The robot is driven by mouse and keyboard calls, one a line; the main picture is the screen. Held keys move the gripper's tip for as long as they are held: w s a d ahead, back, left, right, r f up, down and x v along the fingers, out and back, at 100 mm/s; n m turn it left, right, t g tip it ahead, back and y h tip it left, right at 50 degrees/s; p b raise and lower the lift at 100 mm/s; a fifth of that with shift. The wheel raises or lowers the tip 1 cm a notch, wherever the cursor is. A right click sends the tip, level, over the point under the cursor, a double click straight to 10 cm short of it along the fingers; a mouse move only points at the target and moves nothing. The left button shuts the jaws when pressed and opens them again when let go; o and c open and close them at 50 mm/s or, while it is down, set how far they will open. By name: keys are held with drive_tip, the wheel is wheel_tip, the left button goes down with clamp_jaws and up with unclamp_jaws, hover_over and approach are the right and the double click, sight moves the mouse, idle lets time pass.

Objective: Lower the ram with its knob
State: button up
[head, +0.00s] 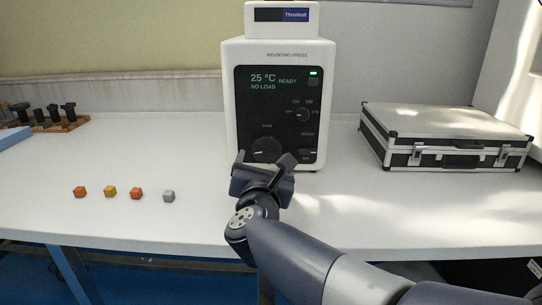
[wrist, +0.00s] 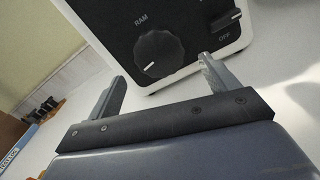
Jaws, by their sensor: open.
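The mounting press (head: 277,95) stands at the back middle of the white table, with a dark front panel reading "25 °C READY" and "NO LOAD". Its ram knob (head: 266,149) is a large black dial low on the left of the panel. In the wrist view the knob (wrist: 158,54), labelled RAM, has a white pointer mark toward its lower left. My gripper (head: 266,160) is open in front of the knob. In the wrist view its two fingers (wrist: 163,84) are spread, with the knob ahead between them and apart from both. The ram itself is not visible.
Several small cubes (head: 136,193) lie on the table left of my gripper. A silver-edged black case (head: 446,137) lies at the right. A wooden rack (head: 50,124) with dark pieces stands at the far left.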

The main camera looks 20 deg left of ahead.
sight(266, 153)
drive_tip(key=x, duration=0.5)
drive_tip(key=shift+w, duration=0.4)
drive_tip(key=shift+c, duration=0.3)
drive_tip(key=c, duration=0.9)
